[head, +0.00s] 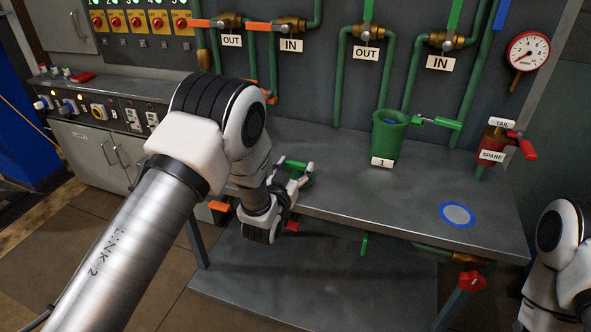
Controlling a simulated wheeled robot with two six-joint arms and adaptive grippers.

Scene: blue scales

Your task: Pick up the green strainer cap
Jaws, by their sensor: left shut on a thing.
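The green strainer cap (298,166) is at the left part of the bench top, partly hidden by my left gripper (297,180). My left gripper is shut on it. I cannot tell whether the cap touches the bench. The green strainer body (387,142), labelled 1, stands open at the top further right, with something blue inside. My right arm shows at the right edge, but its gripper is out of view.
A blue-ringed disc (456,214) lies on the grey bench (360,195). Green pipes with valves and a gauge (528,52) line the back wall. The bench front is mostly clear.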

